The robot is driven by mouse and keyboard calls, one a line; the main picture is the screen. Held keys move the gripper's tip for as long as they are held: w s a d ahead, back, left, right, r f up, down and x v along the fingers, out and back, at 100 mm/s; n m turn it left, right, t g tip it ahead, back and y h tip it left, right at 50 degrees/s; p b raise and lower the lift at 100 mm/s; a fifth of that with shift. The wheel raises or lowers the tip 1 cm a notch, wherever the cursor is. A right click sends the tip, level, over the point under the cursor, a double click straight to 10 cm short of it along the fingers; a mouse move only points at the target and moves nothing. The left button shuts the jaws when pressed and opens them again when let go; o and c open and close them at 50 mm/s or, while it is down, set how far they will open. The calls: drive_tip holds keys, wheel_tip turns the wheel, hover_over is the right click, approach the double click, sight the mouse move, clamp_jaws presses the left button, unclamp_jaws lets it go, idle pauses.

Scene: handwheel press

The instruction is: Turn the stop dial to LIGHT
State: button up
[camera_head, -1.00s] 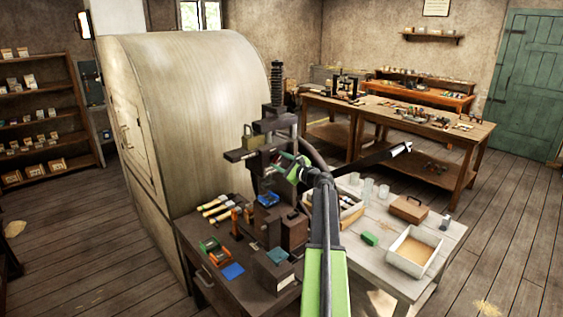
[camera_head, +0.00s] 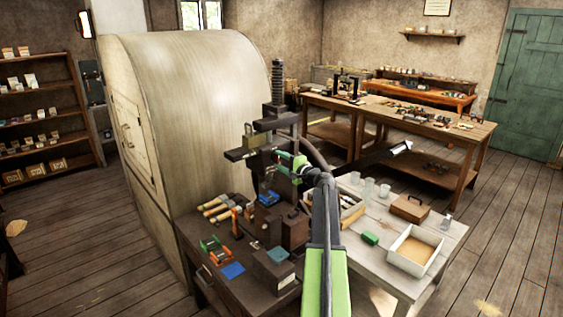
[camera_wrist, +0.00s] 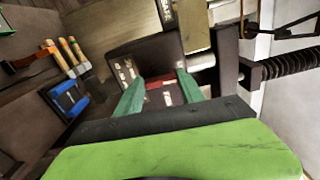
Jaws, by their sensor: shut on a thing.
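The handwheel press (camera_head: 277,120) stands on the dark bench, with a tall threaded screw at its top. My gripper (camera_head: 282,158) is at the right side of the press's upper body. In the wrist view my gripper (camera_wrist: 162,82) has its two green fingers on either side of the stop dial (camera_wrist: 160,97), a small dark part with a red patch near it. Pale marks show on the dark plate (camera_wrist: 127,72) behind it. The fingers are shut on the dial and hide part of it. The marks are too small to read, so the dial's setting cannot be told.
A blue part (camera_head: 268,199) sits low on the press, below my gripper. Wooden-handled tools (camera_head: 218,206) and a blue pad (camera_head: 233,270) lie on the bench. A pale table with a tray (camera_head: 414,250) is at the right. A large rounded cabinet (camera_head: 190,110) stands behind.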

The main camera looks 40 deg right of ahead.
drive_tip(key=shift+n, duration=0.4)
drive_tip(key=o, duration=1.4)
drive_tip(key=shift+c, duration=0.2)
drive_tip(key=s+a, duration=0.1)
drive_tip(key=s, duration=1.6)
drive_tip(key=shift+s, duration=0.2)
drive_tip(key=shift+a, duration=0.2)
